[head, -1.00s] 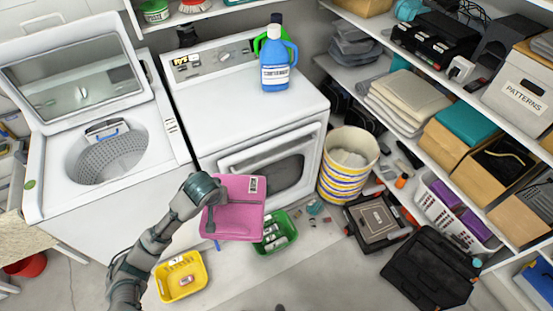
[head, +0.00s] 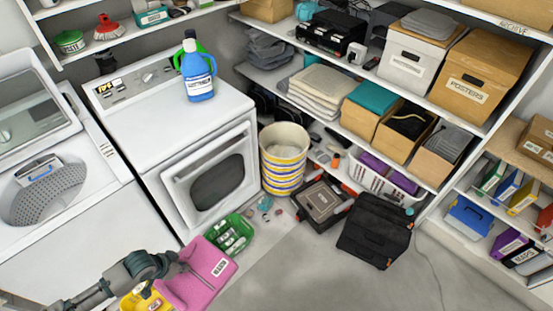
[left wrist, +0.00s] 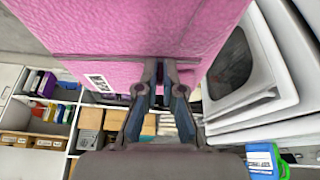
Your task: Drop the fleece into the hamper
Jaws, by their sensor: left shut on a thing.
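The fleece is a folded pink cloth (head: 203,273) with a white label, at the bottom of the head view. My left gripper (head: 180,268) is shut on the fleece and holds it in the air; in the left wrist view the fleece (left wrist: 130,35) fills the top, above the closed fingers (left wrist: 165,85). The hamper (head: 284,160), a round tub with yellow, white and blue stripes and an open top, stands on the floor beside the dryer. The fleece is apart from it, to the lower left. My right gripper is not in view.
The white dryer (head: 175,120) with a blue bottle (head: 198,78) on top stands left of the hamper. A green crate (head: 230,234) and a yellow bin (head: 145,300) are low by the fleece. A black case (head: 325,202) and black bag (head: 374,230) lie right of the hamper.

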